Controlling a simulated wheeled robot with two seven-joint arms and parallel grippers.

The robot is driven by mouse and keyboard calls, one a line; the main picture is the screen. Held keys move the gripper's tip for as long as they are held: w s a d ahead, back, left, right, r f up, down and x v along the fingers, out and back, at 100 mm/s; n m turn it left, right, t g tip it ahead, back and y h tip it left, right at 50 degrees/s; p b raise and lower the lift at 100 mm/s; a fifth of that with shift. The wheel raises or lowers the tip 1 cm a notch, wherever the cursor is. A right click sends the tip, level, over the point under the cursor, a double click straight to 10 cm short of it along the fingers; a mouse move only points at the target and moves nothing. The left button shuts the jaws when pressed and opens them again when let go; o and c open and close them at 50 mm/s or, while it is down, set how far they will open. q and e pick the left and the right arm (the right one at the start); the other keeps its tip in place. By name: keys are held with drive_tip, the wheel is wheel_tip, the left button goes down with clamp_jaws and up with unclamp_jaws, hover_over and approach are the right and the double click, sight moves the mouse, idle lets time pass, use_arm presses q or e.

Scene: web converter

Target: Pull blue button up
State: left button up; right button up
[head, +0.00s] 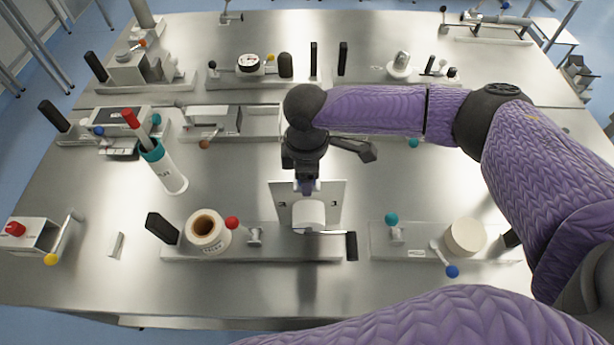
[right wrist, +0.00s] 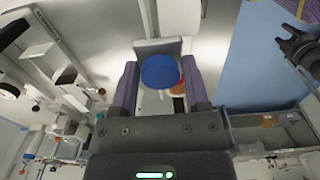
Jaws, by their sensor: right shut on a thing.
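The blue button (right wrist: 160,71) is a round blue cap in the right wrist view. It sits between the two purple fingers of my right gripper (head: 306,186), which is shut on it. In the head view the button is mostly hidden under the gripper. There the gripper points down over a fixture with an upright light plate (head: 333,193) and a white rounded block (head: 308,214).
A white roll (head: 207,231) and a red ball knob (head: 232,223) stand left of the fixture. A tilted white tube with a teal collar (head: 165,170) stands further left. A cream roll (head: 465,236) is at the right. Bare steel table lies along the front.

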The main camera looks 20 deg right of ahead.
drive_tip(key=shift+r, duration=0.3)
drive_tip(key=o, duration=1.3)
drive_tip(key=shift+o, duration=0.2)
drive_tip(key=shift+p, duration=0.3)
wheel_tip(320, 180, up, 6)
drive_tip(key=p, duration=0.7)
